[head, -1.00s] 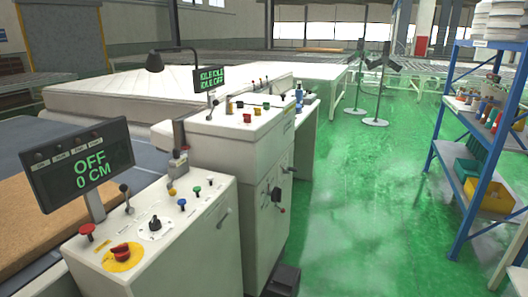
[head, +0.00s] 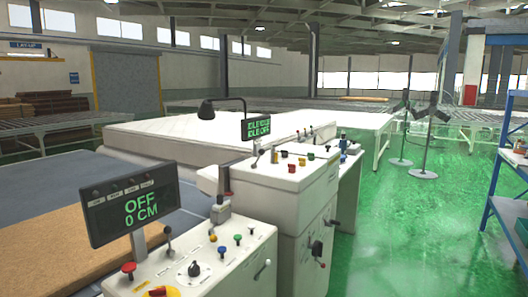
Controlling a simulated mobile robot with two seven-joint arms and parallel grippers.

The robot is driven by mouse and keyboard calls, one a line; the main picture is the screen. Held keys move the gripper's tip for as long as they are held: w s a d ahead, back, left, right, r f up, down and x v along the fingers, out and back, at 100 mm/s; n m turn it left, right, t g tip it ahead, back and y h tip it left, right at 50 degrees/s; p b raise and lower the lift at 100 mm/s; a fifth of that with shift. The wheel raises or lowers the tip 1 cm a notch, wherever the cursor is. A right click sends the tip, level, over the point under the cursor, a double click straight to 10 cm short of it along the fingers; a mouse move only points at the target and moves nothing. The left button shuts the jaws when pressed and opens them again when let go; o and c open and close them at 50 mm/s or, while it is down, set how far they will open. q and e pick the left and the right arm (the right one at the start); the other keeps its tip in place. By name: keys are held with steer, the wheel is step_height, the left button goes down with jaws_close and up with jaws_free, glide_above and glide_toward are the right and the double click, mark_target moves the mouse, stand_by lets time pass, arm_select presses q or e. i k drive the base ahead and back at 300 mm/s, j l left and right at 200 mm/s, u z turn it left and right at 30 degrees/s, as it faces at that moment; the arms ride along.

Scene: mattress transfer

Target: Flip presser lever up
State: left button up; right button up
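The front control cabinet (head: 205,262) has a small dark-knobbed lever (head: 168,233) standing up beside its display (head: 130,206), which reads "OFF 0 CM". A side handle (head: 262,268) sticks out of this cabinet's right face. The taller cabinet (head: 283,180) behind it has another upright lever (head: 257,150) near a display (head: 259,127) with green text, partly unreadable. A black handle (head: 317,248) is on its right side. I cannot tell which of these is the presser lever. Neither of my grippers shows in the head view.
Coloured buttons and a black dial (head: 194,268) cover the front panel. A white mattress (head: 180,135) lies behind the cabinets. Green floor (head: 400,225) is open to the right. A blue shelf (head: 510,205) stands at the right edge, and metal stands (head: 427,135) stand farther back.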

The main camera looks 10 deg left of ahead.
mark_target(262, 151)
steer(key=i+l+u, duration=0.1)
steer(key=i+l, duration=0.3)
steer(key=i+l+u, duration=0.15)
steer(key=i+l, duration=0.25)
steer(key=i+l+u, duration=0.1)
steer(key=i+l, duration=0.3)
steer(key=i+l+u, duration=0.15)
steer(key=i+l, duration=0.2)
steer(key=l, duration=0.25)
steer(key=i+l+u, duration=0.1)
steer(key=i+l, duration=0.25)
steer(key=l, duration=0.15)
